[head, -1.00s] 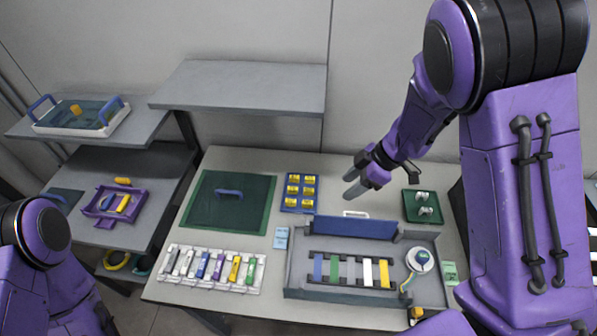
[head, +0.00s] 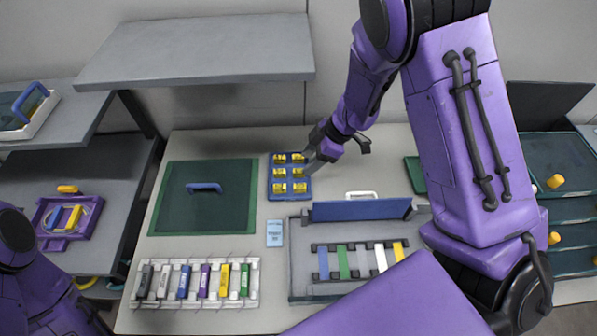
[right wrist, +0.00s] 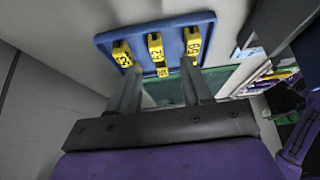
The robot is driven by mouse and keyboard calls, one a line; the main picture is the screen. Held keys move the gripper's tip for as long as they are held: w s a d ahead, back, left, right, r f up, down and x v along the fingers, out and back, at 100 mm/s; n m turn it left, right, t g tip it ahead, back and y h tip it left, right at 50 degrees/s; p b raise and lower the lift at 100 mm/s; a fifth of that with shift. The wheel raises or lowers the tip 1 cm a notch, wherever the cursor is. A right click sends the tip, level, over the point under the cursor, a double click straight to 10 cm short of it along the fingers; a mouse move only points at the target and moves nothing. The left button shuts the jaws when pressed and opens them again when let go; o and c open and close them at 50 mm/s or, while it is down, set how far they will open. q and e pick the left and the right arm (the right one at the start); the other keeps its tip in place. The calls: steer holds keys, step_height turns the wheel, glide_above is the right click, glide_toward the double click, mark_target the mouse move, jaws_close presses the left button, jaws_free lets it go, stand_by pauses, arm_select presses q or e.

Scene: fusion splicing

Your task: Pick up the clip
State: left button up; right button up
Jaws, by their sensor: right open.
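Several yellow clips stand in two columns on a blue tray (head: 289,196), left of my right gripper in the head view. The far right clip (head: 298,158) is closest to the gripper. My right gripper (head: 313,160) is open and empty, with its fingertips at the tray's right edge. In the right wrist view, the open fingers (right wrist: 160,78) point at the blue tray (right wrist: 110,37). Clips with black numbers show there, including a middle clip (right wrist: 155,47) and a right clip (right wrist: 192,41). No clip is held. My left gripper is out of the picture.
A green mat (head: 180,222) with a blue handle lies left of the tray. A grey fixture (head: 300,254) with a raised blue lid and coloured strips stands in front. A white rack (head: 150,302) of coloured pieces is at front left. A grey shelf (head: 195,52) hangs behind.

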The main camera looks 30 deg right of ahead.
mark_target(300, 170)
steer(key=x, duration=0.4)
steer(key=shift+w+d+f, duration=0.1)
steer(key=shift+f, duration=0.05)
steer(key=shift+w+f, duration=0.15)
steer(key=shift+f, duration=0.3)
jaws_close()
steer(key=shift+r, duration=0.1)
step_height(300, 170, up, 2)
steer(key=shift+r, duration=0.2)
steer(key=s+a+r+p, duration=0.3)
steer(key=s+r+p, duration=0.7)
steer(key=s, duration=0.3)
steer(key=shift+s+a+r, duration=0.25)
steer(key=shift+s+a, duration=0.05)
steer(key=shift+s, duration=0.05)
